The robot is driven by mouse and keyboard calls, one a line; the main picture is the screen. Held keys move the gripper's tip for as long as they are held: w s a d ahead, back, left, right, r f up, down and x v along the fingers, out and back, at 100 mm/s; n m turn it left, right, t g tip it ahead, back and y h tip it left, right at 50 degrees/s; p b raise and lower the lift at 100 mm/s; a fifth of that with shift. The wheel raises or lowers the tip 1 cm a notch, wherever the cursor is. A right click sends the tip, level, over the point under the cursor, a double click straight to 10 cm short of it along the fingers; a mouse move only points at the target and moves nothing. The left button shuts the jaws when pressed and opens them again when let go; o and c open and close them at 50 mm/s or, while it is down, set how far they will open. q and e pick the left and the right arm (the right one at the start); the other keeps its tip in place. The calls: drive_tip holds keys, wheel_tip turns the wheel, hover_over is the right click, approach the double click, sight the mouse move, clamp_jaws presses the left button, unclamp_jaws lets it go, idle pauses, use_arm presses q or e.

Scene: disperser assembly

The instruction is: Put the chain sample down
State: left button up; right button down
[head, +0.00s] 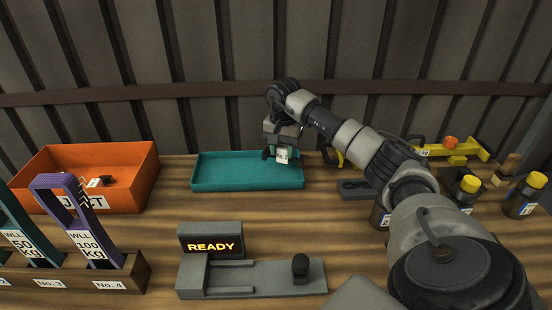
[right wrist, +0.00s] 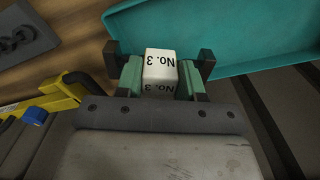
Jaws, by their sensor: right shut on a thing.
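My right gripper (head: 282,153) is shut on a white block marked "No. 3" (head: 284,155), which I take to be the chain sample's tag; no chain links show. In the right wrist view the block (right wrist: 160,66) sits between the green finger pads of the gripper (right wrist: 160,76). The gripper is at the right end of the teal tray (head: 245,185); the tray also shows in the right wrist view (right wrist: 235,65). I cannot tell whether the block touches the tray. The tray's visible floor is empty. My left gripper is not in view.
An orange bin (head: 130,187) with small items stands left. A rack (head: 130,275) holds tall purple and teal pieces marked by load. A grey device (head: 265,280) with a "READY" display (head: 212,246) is in front. Yellow-capped jars (head: 525,195) and a yellow tool (head: 440,151) are right.

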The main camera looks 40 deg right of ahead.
sight(278, 161)
drive_tip(key=shift+w+f, duration=0.3)
drive_tip(key=shift+w, duration=0.2)
drive_tip(key=shift+w+f, duration=0.25)
drive_tip(key=shift+w, duration=0.25)
wheel_tip(278, 161, down, 4)
drive_tip(key=shift+r+p, duration=0.1)
drive_tip(key=shift+p, duration=0.35)
drive_tip(key=shift+f, duration=0.25)
drive_tip(key=c, duration=0.7)
unclamp_jaws()
